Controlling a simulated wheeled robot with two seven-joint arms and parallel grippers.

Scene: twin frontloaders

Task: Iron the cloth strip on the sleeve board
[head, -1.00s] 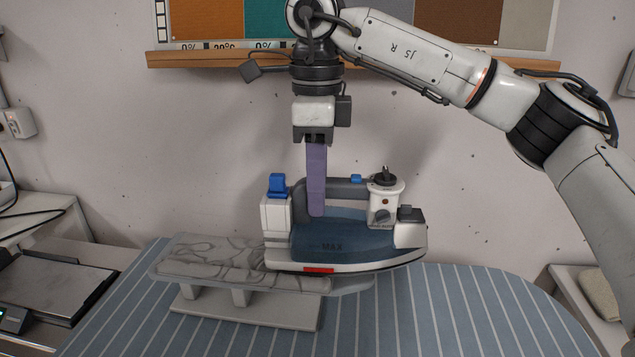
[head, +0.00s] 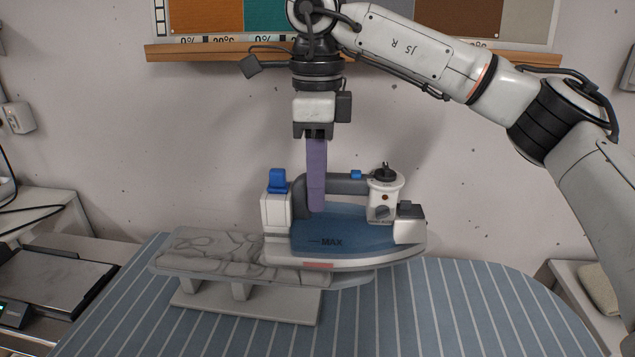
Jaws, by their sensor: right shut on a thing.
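The iron (head: 345,243) has a blue tank marked MAX and a grey handle; it sits over the right part of the sleeve board. My right gripper (head: 316,207), with purple fingers, comes straight down and is shut on the iron's handle. The sleeve board (head: 245,291) stands on the striped ironing board. The grey, wrinkled cloth strip (head: 205,250) lies along its top, and its right part is hidden by the iron. I cannot tell whether the soleplate touches the cloth. My left gripper is not in view.
The striped ironing board (head: 450,310) has free room to the right and in front. A dark flat device (head: 60,283) stands at the left. A folded cloth (head: 600,288) lies at the right edge. A wooden shelf (head: 210,52) runs along the wall behind.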

